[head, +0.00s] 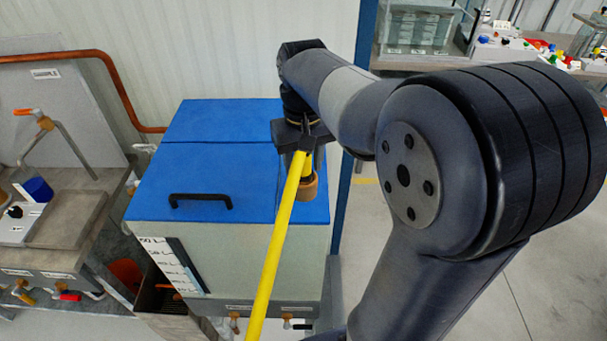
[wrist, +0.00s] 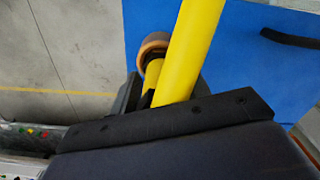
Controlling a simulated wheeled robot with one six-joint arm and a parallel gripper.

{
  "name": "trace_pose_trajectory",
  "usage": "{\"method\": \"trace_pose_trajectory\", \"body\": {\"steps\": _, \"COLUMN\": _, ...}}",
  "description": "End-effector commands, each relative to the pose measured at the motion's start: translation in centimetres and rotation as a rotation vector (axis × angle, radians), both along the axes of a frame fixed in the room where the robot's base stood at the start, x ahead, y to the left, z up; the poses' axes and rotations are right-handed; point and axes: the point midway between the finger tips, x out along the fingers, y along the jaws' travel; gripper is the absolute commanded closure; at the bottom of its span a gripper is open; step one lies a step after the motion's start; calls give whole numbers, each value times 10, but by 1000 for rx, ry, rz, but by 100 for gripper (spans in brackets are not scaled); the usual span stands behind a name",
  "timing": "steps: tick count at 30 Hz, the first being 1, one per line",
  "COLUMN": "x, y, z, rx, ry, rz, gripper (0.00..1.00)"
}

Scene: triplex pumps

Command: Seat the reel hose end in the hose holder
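The reel hose is a thick yellow hose (head: 274,252) that runs from my gripper down to the bottom edge in the head view. It also crosses the top of the wrist view (wrist: 190,45). The reel hose end (head: 307,188) has a copper-brown ring and points down just below my gripper (head: 306,160). The ring also shows in the wrist view (wrist: 152,44). My gripper appears shut on the yellow part above the ring; its fingers are partly hidden by the hose. The hose end hangs over the right part of a blue lid. I cannot make out the hose holder.
A pale tank with a blue lid (head: 150,190) and black handle (head: 200,198) stands below my gripper. A blue post (head: 343,205) rises at its right. A bench (head: 70,222) with valves is at the left. Open floor (head: 372,215) lies right of the post.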

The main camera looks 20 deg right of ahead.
Motion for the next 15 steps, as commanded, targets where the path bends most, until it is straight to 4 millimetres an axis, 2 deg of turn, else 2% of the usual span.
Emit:
{"method": "trace_pose_trajectory", "body": {"steps": 2, "x": 0, "y": 0, "z": 0, "rx": 0, "ry": 0, "rz": 0, "gripper": 62}}
{"method": "trace_pose_trajectory", "body": {"steps": 15, "x": 0, "y": 0, "z": 0, "rx": 0, "ry": 0, "rz": 0, "gripper": 98}}
